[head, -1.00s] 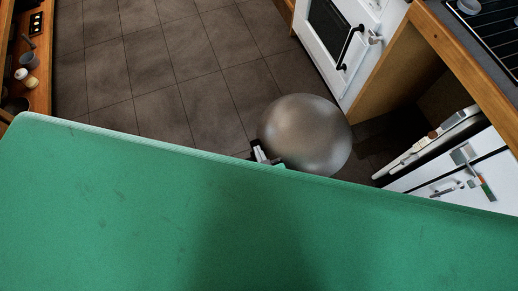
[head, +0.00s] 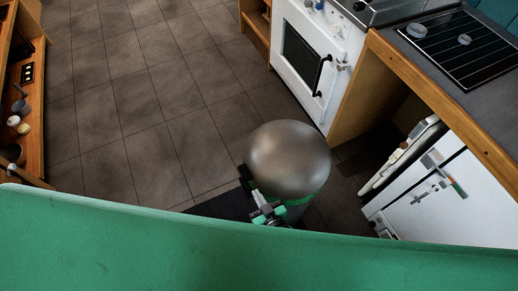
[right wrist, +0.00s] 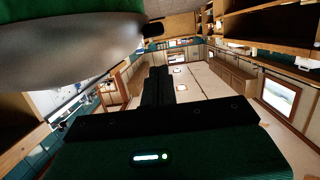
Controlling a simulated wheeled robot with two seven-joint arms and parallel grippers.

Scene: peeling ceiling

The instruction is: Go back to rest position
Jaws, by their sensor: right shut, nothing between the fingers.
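My right gripper (head: 246,176) shows small in the head view, low in the middle, beyond the edge of the broad green surface at the bottom. Its dark fingers are together and hold nothing. In the right wrist view the dark fingers (right wrist: 158,85) stand close together and point into the room, with no object at their tips. My left gripper is not in the head view.
A white oven (head: 309,60) and a counter with a black hob (head: 462,42) stand at the right. A white appliance with an open door (head: 430,205) is below the counter. Wooden shelves (head: 27,110) stand at the left. The tiled floor (head: 130,90) between is clear.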

